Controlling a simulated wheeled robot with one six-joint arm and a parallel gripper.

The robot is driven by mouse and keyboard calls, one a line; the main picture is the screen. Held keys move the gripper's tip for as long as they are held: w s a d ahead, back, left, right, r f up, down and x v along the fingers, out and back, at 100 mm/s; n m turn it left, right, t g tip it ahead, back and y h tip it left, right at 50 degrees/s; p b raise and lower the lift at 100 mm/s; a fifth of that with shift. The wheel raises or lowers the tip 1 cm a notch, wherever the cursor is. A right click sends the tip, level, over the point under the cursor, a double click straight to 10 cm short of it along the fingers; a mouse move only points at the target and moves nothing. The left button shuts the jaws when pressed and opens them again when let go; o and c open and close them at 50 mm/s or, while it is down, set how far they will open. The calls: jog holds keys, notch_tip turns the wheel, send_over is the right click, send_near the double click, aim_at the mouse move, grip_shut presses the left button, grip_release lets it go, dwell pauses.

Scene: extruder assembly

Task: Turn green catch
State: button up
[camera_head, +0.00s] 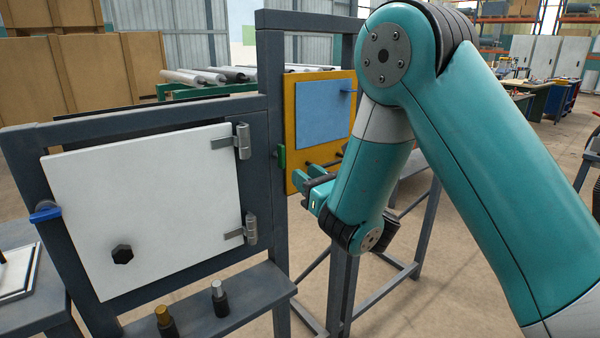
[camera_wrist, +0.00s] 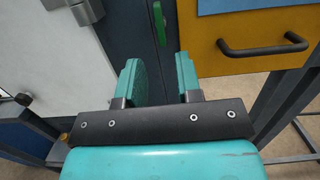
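The green catch (camera_head: 281,157) is a small upright green piece on the dark grey post between the white door and the yellow panel. In the wrist view the green catch (camera_wrist: 159,24) stands near the top middle, ahead of the gap between my fingers. My gripper (camera_head: 303,184) is in front of the frame, a little below and to the right of the catch in the head view. In the wrist view my gripper (camera_wrist: 159,75) has its two teal fingers apart with nothing between them. The fingers do not appear to touch the catch.
A yellow panel (camera_head: 290,120) with a blue sheet and a black bar handle (camera_wrist: 262,48) is to the right of the catch. A white door (camera_head: 150,205) with hinges (camera_head: 243,142) is to the left. A grey shelf (camera_head: 260,290) below the door holds two small fittings.

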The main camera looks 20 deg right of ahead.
aim_at(284, 158)
jog(key=p+x, duration=0.2)
jog(key=p, duration=0.2)
jog(key=p+x, duration=0.3)
jog(key=p, duration=0.1)
jog(key=p+x, duration=0.2)
jog(key=p, duration=0.2)
jog(key=shift+w+r, duration=0.3)
jog(key=shift+r, duration=0.05)
jog(key=shift+f+b, duration=0.3)
jog(key=shift+b, duration=0.1)
jog(key=shift+w, duration=0.1)
grip_shut()
